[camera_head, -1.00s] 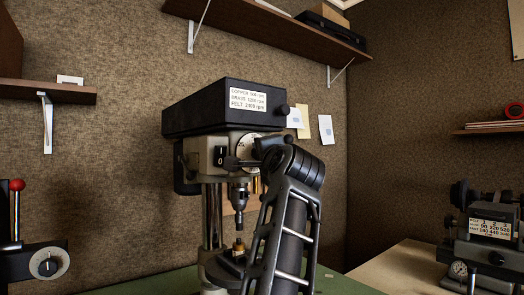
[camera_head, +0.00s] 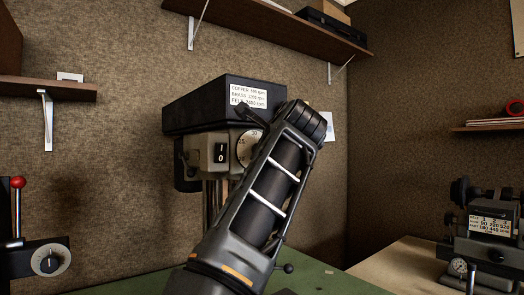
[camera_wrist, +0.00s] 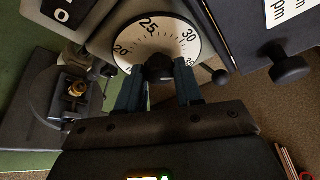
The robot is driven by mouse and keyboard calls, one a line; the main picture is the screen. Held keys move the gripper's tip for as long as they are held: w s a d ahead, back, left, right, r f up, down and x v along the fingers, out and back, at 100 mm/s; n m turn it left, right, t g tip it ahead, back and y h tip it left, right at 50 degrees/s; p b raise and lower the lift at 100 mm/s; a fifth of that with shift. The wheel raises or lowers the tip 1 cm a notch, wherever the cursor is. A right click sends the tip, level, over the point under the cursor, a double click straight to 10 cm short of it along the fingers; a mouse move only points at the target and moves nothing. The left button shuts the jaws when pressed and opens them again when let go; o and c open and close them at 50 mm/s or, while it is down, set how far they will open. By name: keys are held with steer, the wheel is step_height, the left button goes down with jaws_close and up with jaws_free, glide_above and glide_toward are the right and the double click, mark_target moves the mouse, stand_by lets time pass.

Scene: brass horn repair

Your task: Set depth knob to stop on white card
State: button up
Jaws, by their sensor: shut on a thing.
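The depth dial (camera_wrist: 157,35) is a white disc with black numbers; 20, 25 and 30 are readable in the wrist view, with 25 near the top. The black depth knob (camera_wrist: 160,65) sits at its centre. My gripper (camera_wrist: 159,78) is shut on this knob, one blue-grey finger on each side. In the head view the dial (camera_head: 246,147) is partly covered by my arm, and the gripper's hold is hidden. A white card (camera_head: 327,126) is on the wall right of the drill press (camera_head: 208,105); its writing is too small to read.
In the wrist view a ball-ended lever (camera_wrist: 219,75) is close right of my fingers, and a black side knob (camera_wrist: 290,68) is farther right. A brass part (camera_wrist: 77,88) stands on the press base. A speed label (camera_head: 248,95) is on the press housing.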

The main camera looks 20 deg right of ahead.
stand_by(0.4)
steer(key=shift+d, duration=0.1)
steer(key=o, duration=1)
steer(key=shift+o, duration=0.2)
steer(key=s+r+b, duration=0.1)
steer(key=s+b, duration=0.1)
steer(key=s, duration=0.5)
steer(key=shift+s+a+r, duration=0.2)
steer(key=shift+s, duration=0.15)
steer(key=shift+f, duration=0.1)
